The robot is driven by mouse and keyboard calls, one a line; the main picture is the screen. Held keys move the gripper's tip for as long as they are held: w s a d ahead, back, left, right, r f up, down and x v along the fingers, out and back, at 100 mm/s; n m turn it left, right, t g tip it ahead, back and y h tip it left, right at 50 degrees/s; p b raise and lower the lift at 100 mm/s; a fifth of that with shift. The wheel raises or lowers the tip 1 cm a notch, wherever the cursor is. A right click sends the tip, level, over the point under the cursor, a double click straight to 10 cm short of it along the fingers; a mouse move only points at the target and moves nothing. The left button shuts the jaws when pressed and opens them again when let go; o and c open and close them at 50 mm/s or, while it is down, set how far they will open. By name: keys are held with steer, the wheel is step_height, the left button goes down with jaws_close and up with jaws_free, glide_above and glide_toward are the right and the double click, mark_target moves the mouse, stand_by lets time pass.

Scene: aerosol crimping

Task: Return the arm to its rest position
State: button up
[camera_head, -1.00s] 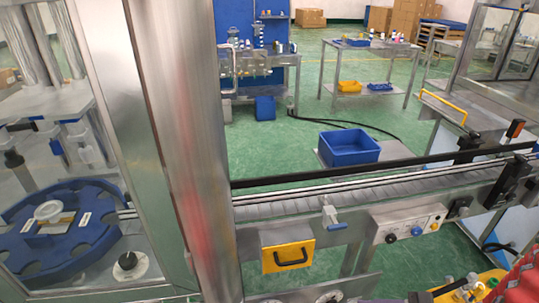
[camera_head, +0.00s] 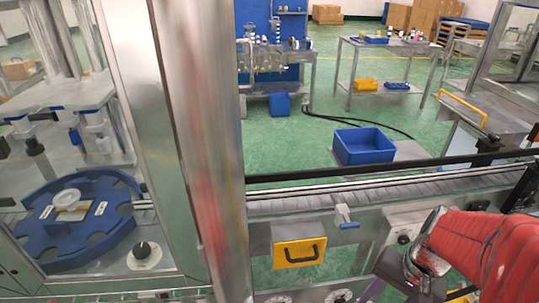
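My arm in its red sleeve (camera_head: 485,250) reaches in from the right edge, in front of the conveyor. Its metal wrist and a dark end part, my gripper (camera_head: 402,278), show at the lower right, near the bottom edge. The fingertips are not clear, so I cannot tell if it is open or shut. I see no object clearly held in it. The arm hides part of the conveyor's control panel (camera_head: 402,236).
A conveyor (camera_head: 300,205) with dark rails runs across in front. A steel post (camera_head: 190,150) and a glazed machine with a blue starwheel (camera_head: 45,240) stand at left. Beyond are a blue bin (camera_head: 364,147), a steel table (camera_head: 385,86) and open green floor.

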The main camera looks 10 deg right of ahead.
steer(key=w+a+r+n+t+h, duration=0.2)
steer(key=a+r+n+t, duration=0.3)
steer(key=a+r+n, duration=0.3)
steer(key=w+a+r, duration=0.1)
steer(key=a+r, duration=0.3)
steer(key=r, duration=0.2)
steer(key=shift+a+r, duration=0.25)
steer(key=shift+r, duration=0.1)
steer(key=shift+w, duration=0.1)
steer(key=c, duration=0.3)
steer(key=shift+d, duration=0.15)
steer(key=shift+c, duration=0.4)
